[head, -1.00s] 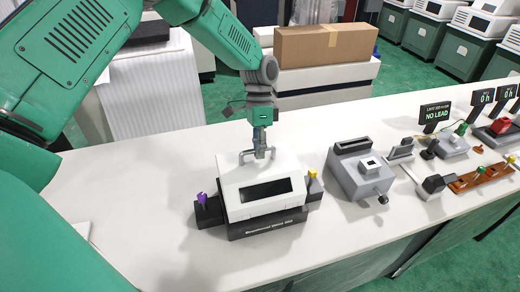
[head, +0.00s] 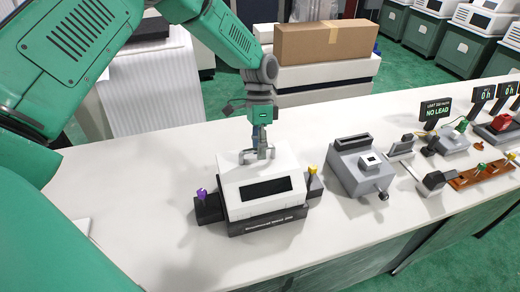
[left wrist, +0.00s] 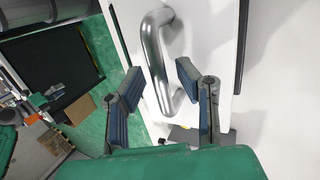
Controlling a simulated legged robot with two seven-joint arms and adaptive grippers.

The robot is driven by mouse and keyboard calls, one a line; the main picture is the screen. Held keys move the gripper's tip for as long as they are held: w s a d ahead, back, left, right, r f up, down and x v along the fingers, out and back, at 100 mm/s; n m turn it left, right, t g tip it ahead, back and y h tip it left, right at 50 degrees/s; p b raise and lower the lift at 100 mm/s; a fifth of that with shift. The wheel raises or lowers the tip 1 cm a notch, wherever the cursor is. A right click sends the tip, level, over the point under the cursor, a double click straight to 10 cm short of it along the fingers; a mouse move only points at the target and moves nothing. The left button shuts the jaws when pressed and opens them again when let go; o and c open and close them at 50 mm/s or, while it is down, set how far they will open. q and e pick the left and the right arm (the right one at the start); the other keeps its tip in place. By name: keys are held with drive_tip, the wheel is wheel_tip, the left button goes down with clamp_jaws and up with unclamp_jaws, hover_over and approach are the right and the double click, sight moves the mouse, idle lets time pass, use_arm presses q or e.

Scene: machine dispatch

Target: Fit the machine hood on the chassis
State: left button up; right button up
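The white machine hood (head: 232,195), with a dark window on its front, sits on the dark chassis (head: 262,226) on the table and looks level. A purple knob (head: 202,194) and a yellow knob (head: 312,170) stand at the chassis's left and right sides. My left gripper (head: 256,154) is at the top of the hood, at its handle. In the left wrist view the metal handle (left wrist: 154,55) passes between the spread fingers of my left gripper (left wrist: 158,92). They look open, with a clear gap on the left side. My right gripper is not in view.
A grey device (head: 360,172) stands right of the machine. Further right are a NO LEAD display (head: 436,110) and a brown rack (head: 482,174). A cardboard box (head: 326,42) is behind the table (head: 130,200). The table's left part is mostly clear.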

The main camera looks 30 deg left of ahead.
use_arm(q)
drive_tip(key=v, duration=1.1)
drive_tip(key=shift+r, duration=0.4)
drive_tip(key=shift+w, duration=0.15)
